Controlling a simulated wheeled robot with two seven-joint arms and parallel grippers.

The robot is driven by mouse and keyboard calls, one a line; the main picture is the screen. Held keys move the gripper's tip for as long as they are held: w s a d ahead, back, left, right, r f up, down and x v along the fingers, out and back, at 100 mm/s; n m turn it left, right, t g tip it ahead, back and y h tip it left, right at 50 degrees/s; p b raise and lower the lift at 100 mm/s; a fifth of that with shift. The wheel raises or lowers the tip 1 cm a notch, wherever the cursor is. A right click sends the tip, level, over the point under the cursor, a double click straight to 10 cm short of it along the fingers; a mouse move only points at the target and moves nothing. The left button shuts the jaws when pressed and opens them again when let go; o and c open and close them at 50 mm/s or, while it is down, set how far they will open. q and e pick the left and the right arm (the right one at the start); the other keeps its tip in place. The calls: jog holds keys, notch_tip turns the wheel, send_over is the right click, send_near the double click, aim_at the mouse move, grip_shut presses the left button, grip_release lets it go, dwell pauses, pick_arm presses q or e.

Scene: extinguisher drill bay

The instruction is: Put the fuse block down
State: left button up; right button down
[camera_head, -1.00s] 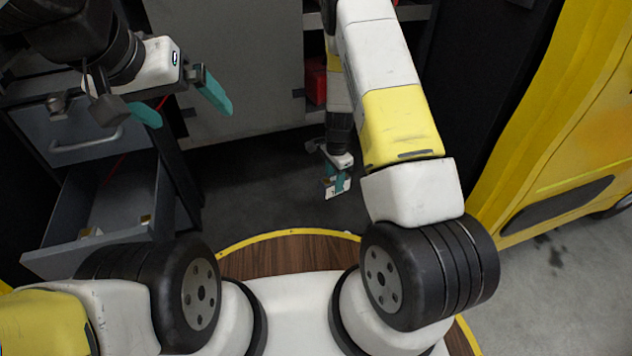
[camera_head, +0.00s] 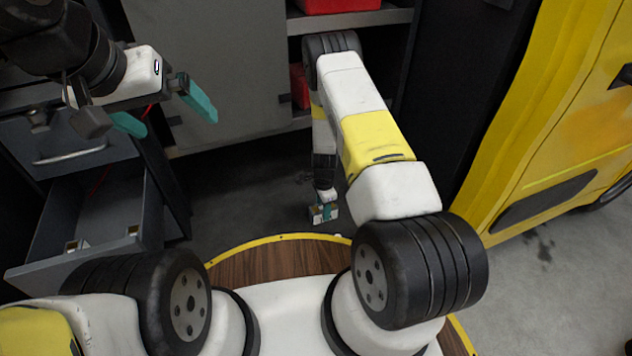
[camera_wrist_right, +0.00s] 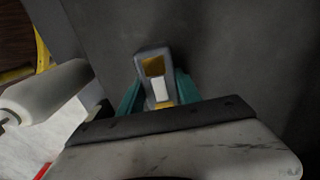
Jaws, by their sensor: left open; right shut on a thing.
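My right gripper (camera_head: 323,214) reaches down low over the dark floor, in front of my base. It is shut on the fuse block (camera_wrist_right: 155,78), a small grey piece with a yellow patch and a white label, held between the teal fingers in the right wrist view. In the head view the fuse block (camera_head: 320,214) is tiny and partly hidden by the fingers; whether it touches the floor I cannot tell. My left gripper (camera_head: 165,112) is open and empty, with its teal fingers apart, at the upper left above the drawers.
An open grey drawer (camera_head: 112,205) at the left holds small pieces. A closed drawer (camera_head: 65,140) is above it. Behind stands a grey cabinet (camera_head: 210,60) with shelves and red items (camera_head: 335,5). A yellow vehicle (camera_head: 560,110) stands at the right. Dark floor (camera_head: 240,185) lies clear between.

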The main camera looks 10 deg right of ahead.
jog(key=shift+f, duration=0.1)
jog(key=c, duration=0.8)
grip_release()
jog(key=shift+c, duration=0.2)
notch_tip(320, 180, up, 12)
notch_tip(320, 180, up, 13)
jog(key=n+t+y, duration=0.1)
jog(key=n, duration=0.1)
send_over(319, 206)
jog(key=s+r+n+t+y, duration=0.1)
jog(key=s+r+n, duration=0.1)
jog(key=r, duration=0.6)
jog(key=s+r+n+t, duration=0.1)
jog(key=s+r+n, duration=0.15)
jog(key=r, duration=0.55)
jog(key=s+r+n+t, duration=0.1)
jog(key=s+r+n, duration=0.4)
jog(key=s+r, duration=0.3)
jog(key=s+r+n+t, duration=0.2)
jog(key=s+r+n, duration=0.3)
jog(key=s+r, duration=0.3)
jog(key=s, duration=0.4)
jog(key=shift+s+d, duration=0.35)
jog(key=shift+d, duration=0.05)
